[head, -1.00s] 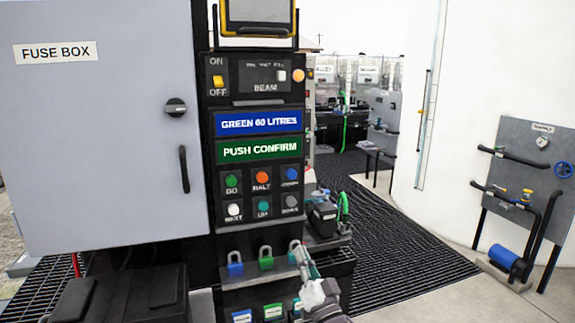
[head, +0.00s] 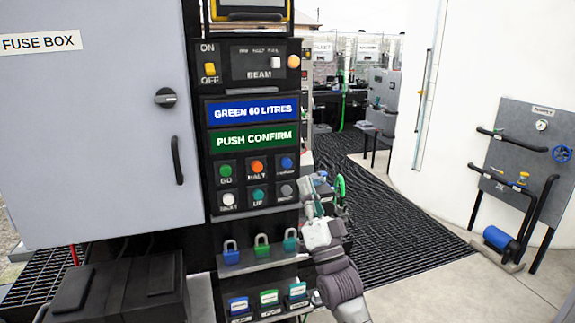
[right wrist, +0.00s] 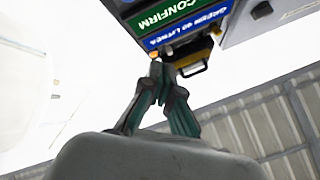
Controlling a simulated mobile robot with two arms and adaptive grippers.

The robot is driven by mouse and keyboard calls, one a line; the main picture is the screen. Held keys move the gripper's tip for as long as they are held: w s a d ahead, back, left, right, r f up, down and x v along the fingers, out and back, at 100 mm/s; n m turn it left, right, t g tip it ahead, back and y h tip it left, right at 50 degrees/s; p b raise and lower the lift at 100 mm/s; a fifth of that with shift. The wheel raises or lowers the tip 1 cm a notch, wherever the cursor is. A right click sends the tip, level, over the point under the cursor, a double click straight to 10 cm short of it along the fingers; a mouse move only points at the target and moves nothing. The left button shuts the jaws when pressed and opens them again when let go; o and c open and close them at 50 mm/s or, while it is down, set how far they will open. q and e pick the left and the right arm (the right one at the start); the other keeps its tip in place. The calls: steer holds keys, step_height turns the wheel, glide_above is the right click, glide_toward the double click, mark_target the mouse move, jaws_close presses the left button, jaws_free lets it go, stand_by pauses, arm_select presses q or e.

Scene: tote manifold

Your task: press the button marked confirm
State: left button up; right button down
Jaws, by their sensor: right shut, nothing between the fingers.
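The black panel has two rows of round buttons under a green PUSH CONFIRM sign (head: 254,139). The blue button (head: 287,163) is at the right end of the top row; its small label is blurred but looks like CONFIRM. Beside it are the green GO button (head: 225,171) and orange HALT button (head: 257,167). My right gripper (head: 309,188) is shut and empty, just right of the panel edge, slightly lower than the blue button and apart from it in the picture. In the right wrist view its fingertips (right wrist: 158,72) meet below the CONFIRM sign (right wrist: 168,12). My left gripper is not in view.
The lower row has white (head: 228,200), teal (head: 258,195) and grey (head: 286,190) buttons close by. Several padlocks (head: 261,244) stand on a shelf below. A grey fuse box (head: 95,130) is at the left. Open floor lies to the right.

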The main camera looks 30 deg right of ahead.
mark_target(287, 164)
steer(key=w+d+b, duration=0.2)
steer(key=w+b, duration=0.1)
steer(key=w, duration=0.5)
steer(key=shift+w, duration=0.15)
steer(key=shift+w, duration=0.15)
stand_by(1.2)
steer(key=shift+w+d, duration=0.1)
steer(key=shift+w, duration=0.15)
steer(key=shift+w+d+b, duration=0.15)
steer(key=shift+w+b, duration=0.4)
steer(key=shift+b, duration=0.1)
stand_by(0.7)
steer(key=shift+s, duration=0.2)
steer(key=shift+s+a+p, duration=0.25)
steer(key=shift+s+p, duration=0.15)
steer(key=shift+s, duration=0.4)
